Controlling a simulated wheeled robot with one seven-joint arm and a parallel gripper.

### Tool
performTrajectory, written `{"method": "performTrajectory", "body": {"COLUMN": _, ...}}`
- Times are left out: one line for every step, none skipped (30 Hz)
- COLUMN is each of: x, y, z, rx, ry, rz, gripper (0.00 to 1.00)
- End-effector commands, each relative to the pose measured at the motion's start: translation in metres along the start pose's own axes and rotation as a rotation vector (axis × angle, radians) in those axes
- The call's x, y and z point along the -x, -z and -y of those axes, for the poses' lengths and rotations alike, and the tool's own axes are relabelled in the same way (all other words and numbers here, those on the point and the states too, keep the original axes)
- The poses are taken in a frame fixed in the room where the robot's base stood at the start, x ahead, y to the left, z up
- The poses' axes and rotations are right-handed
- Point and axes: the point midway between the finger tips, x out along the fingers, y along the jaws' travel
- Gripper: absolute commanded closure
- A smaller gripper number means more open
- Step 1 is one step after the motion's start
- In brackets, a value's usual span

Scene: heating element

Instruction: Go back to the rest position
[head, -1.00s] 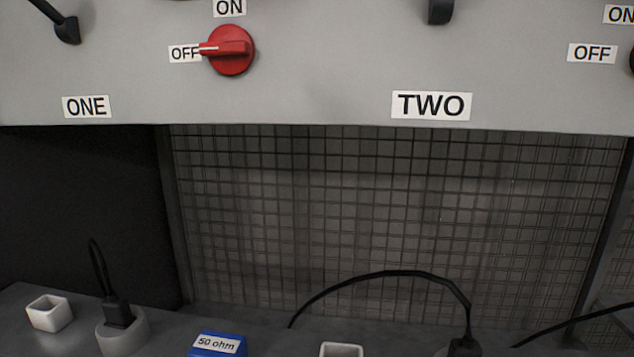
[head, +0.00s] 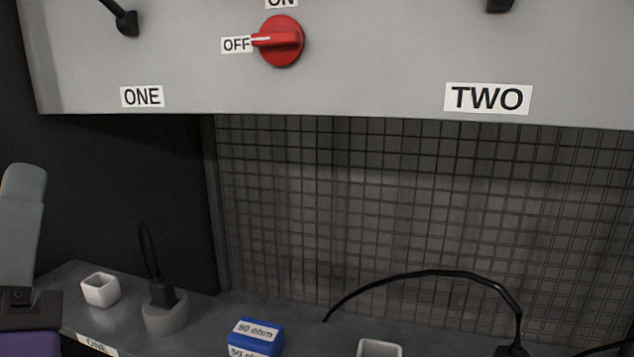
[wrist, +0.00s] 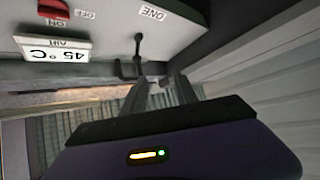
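My gripper (wrist: 167,82) shows in the wrist view, with its two grey fingers slightly apart and nothing seen between them. Its purple body fills the bottom of that view. In the head view one grey finger and part of the purple body stand at the left edge, left of the bench. The red knob (head: 279,41) on the grey panel (head: 340,80) points at OFF. I see no contact between the gripper and anything.
Below the panel, a white square cup (head: 100,290), a grey round socket (head: 166,317) with a black plug, and a blue 50 ohm block (head: 255,337) stand on the bench. A black cable (head: 430,273) arches at right. A temperature display (wrist: 55,49) reads 45 °C.

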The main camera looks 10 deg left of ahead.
Motion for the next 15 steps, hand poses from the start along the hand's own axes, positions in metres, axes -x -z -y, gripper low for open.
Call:
{"method": "performTrajectory", "body": {"x": 0.014, "y": -0.022, "z": 0.013, "rx": -0.033, "ry": 0.024, "rz": 0.001, "gripper": 0.65}}
{"method": "performTrajectory", "body": {"x": 0.021, "y": -0.033, "z": 0.019, "rx": -0.059, "ry": 0.035, "rz": -0.003, "gripper": 0.65}}
{"method": "performTrajectory", "body": {"x": 0.032, "y": -0.047, "z": 0.026, "rx": -0.094, "ry": 0.049, "rz": -0.004, "gripper": 0.65}}
{"method": "performTrajectory", "body": {"x": 0.040, "y": -0.057, "z": 0.030, "rx": -0.120, "ry": 0.058, "rz": -0.004, "gripper": 0.65}}
{"method": "performTrajectory", "body": {"x": 0.048, "y": -0.068, "z": 0.035, "rx": -0.146, "ry": 0.068, "rz": -0.003, "gripper": 0.65}}
{"method": "performTrajectory", "body": {"x": 0.060, "y": -0.082, "z": 0.039, "rx": -0.181, "ry": 0.079, "rz": 0.001, "gripper": 0.65}}
{"method": "performTrajectory", "body": {"x": 0.069, "y": -0.092, "z": 0.043, "rx": -0.208, "ry": 0.087, "rz": 0.004, "gripper": 0.65}}
{"method": "performTrajectory", "body": {"x": 0.078, "y": -0.102, "z": 0.046, "rx": -0.234, "ry": 0.095, "rz": 0.010, "gripper": 0.65}}
{"method": "performTrajectory", "body": {"x": 0.091, "y": -0.116, "z": 0.049, "rx": -0.269, "ry": 0.104, "rz": 0.019, "gripper": 0.65}}
{"method": "performTrajectory", "body": {"x": 0.101, "y": -0.126, "z": 0.051, "rx": -0.295, "ry": 0.108, "rz": 0.027, "gripper": 0.65}}
{"method": "performTrajectory", "body": {"x": 0.111, "y": -0.136, "z": 0.052, "rx": -0.321, "ry": 0.113, "rz": 0.036, "gripper": 0.65}}
{"method": "performTrajectory", "body": {"x": 0.125, "y": -0.149, "z": 0.053, "rx": -0.355, "ry": 0.118, "rz": 0.049, "gripper": 0.65}}
{"method": "performTrajectory", "body": {"x": 0.135, "y": -0.158, "z": 0.054, "rx": -0.380, "ry": 0.120, "rz": 0.060, "gripper": 0.65}}
{"method": "performTrajectory", "body": {"x": 0.146, "y": -0.167, "z": 0.054, "rx": -0.405, "ry": 0.122, "rz": 0.071, "gripper": 0.65}}
{"method": "performTrajectory", "body": {"x": 0.160, "y": -0.179, "z": 0.053, "rx": -0.438, "ry": 0.122, "rz": 0.089, "gripper": 0.65}}
